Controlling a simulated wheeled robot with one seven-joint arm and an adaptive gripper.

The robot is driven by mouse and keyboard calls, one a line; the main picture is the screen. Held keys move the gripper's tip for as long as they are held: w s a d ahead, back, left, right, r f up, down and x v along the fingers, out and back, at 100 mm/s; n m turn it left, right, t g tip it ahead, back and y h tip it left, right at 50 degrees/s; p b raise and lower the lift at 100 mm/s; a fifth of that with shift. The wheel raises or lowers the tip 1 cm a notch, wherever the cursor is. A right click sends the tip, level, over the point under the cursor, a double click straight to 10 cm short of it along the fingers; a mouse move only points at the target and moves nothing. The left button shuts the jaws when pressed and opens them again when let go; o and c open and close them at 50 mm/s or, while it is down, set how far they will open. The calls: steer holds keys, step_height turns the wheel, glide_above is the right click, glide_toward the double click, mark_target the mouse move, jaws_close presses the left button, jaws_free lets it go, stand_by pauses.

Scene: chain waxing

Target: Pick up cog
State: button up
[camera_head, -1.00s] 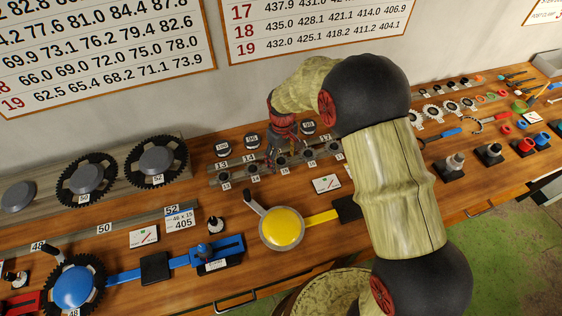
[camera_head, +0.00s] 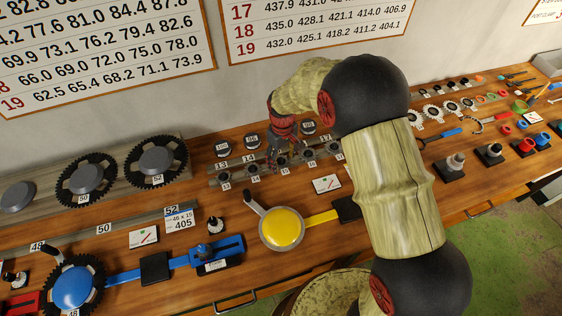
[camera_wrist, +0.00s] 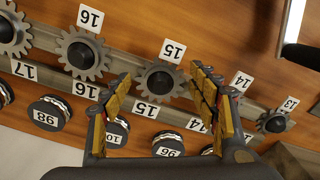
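A row of small grey toothed cogs sits on a rail with numbered labels. In the wrist view the cog by the 15 labels (camera_wrist: 160,81) lies between the fingers of my gripper (camera_wrist: 160,74). My gripper is open, with yellow-padded fingers on either side of that cog; I cannot tell whether they touch it. Cog 16 (camera_wrist: 83,55) is to its left and cog 13 (camera_wrist: 274,121) is at the far right; cog 14 is mostly hidden behind the right finger. In the head view my gripper (camera_head: 273,163) points down at the row, partly hiding it.
Black round pieces with labels, one marked 98 (camera_wrist: 48,113), stand in a row beside the rail. In the head view large dark chainrings (camera_head: 157,161) stand at left, and a tool with a yellow disc (camera_head: 282,228) lies in front. Neighbouring cogs leave little room.

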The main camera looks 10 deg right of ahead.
steer(key=shift+s+f, duration=0.1)
steer(key=c, duration=1)
